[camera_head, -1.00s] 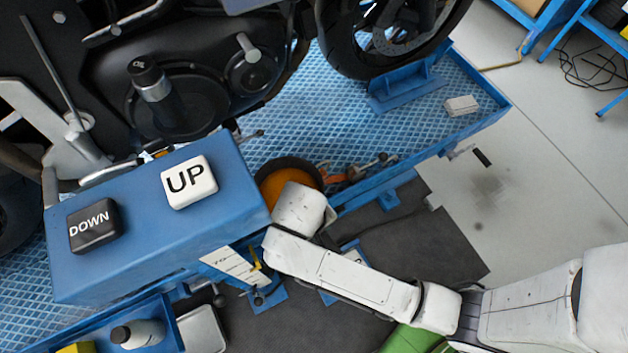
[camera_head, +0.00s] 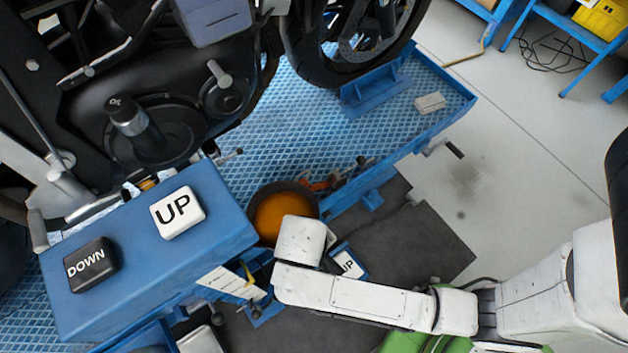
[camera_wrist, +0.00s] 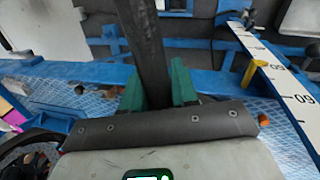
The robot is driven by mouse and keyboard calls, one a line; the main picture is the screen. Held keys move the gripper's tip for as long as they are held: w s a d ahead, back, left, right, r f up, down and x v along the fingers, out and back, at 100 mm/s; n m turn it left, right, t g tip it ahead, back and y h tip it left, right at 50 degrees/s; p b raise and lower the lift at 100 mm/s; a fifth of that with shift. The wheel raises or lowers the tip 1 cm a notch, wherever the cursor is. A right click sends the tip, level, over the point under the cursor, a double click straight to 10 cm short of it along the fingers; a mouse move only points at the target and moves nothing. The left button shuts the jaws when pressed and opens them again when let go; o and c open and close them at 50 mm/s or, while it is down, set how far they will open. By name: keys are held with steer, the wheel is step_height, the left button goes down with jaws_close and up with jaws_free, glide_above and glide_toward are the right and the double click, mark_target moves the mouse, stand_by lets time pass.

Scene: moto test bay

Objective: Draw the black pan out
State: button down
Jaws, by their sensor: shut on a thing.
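The black pan (camera_head: 258,200) is round and dark-rimmed, with orange-brown liquid inside. In the head view it is at the front edge of the blue lift platform, right of the control box. My white wrist covers its near side and hides my fingertips there. In the wrist view my gripper (camera_wrist: 157,88) has teal fingers closed on a dark upright strip (camera_wrist: 145,45). It appears to be part of the pan, but I cannot tell whether it is rim or handle.
The blue control box (camera_head: 130,270) with UP and DOWN buttons stands close left of the pan. The motorcycle is above and behind. An orange-and-black item (camera_head: 318,185) lies right of the pan. A dark mat (camera_head: 420,240) covers the floor in front.

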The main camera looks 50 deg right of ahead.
mark_target(329, 262)
steer(key=shift+s+a+r+p, duration=0.2)
steer(key=shift+s+p, duration=0.4)
steer(key=shift+s, duration=0.4)
steer(key=shift+s+a+r+p, duration=0.1)
steer(key=shift+s+r+p, duration=0.1)
steer(key=shift+s+p, duration=0.55)
steer(key=shift+s, duration=0.2)
